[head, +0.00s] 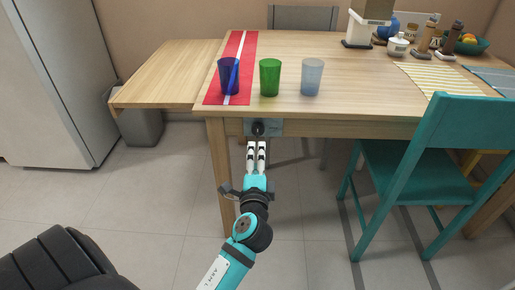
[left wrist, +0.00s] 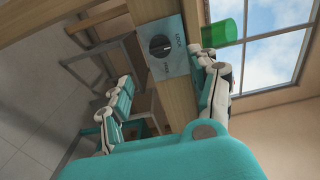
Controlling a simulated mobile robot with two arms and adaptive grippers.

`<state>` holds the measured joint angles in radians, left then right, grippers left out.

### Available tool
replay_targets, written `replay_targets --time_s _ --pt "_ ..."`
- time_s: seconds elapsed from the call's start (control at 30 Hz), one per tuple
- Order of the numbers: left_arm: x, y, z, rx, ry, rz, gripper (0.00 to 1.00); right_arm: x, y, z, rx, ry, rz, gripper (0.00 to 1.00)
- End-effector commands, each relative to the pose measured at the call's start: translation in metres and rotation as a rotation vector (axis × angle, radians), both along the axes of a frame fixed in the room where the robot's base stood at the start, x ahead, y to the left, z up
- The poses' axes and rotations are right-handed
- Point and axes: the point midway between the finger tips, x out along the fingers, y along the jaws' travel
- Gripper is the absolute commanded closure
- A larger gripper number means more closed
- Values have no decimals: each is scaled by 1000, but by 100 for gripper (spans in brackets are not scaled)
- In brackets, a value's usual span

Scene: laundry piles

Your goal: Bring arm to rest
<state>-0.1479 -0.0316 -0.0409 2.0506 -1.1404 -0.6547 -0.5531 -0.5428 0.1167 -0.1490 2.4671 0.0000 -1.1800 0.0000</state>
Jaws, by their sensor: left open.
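My left gripper (head: 256,146) points at the table's front edge, its fingertips just below a dark round knob (head: 258,128) on a grey plate. In the left wrist view the gripper (left wrist: 165,88) has its two fingers apart with nothing between them. The knob (left wrist: 160,44) shows there beyond the fingers, on a plate marked LOCK. The head view does not make clear how far the fingertips are from the knob. My right gripper is not in view.
A wooden table (head: 330,50) holds a blue cup (head: 228,76) on a red runner (head: 240,46), a green cup (head: 270,77) and a pale blue cup (head: 311,77). A teal chair (head: 455,130) stands right. A bin (head: 140,127) is under the side leaf. Floor is open left.

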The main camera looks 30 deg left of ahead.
Motion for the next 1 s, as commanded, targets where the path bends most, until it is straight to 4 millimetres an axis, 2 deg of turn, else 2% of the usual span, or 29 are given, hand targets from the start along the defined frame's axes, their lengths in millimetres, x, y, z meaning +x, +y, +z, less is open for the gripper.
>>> replay_targets --time_s 0.13,0.63,0.73,0.87,1.0 --pt "-7 -4 0 -1 -1 0 38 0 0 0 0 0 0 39" --pt "-7 -4 1 -1 -1 0 38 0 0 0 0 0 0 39" --pt "-11 -4 -4 -43 -1 -1 38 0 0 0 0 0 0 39" --pt "-32 -8 -28 -281 6 -6 38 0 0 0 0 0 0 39" --pt "-65 -30 -65 -668 52 -5 38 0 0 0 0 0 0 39"
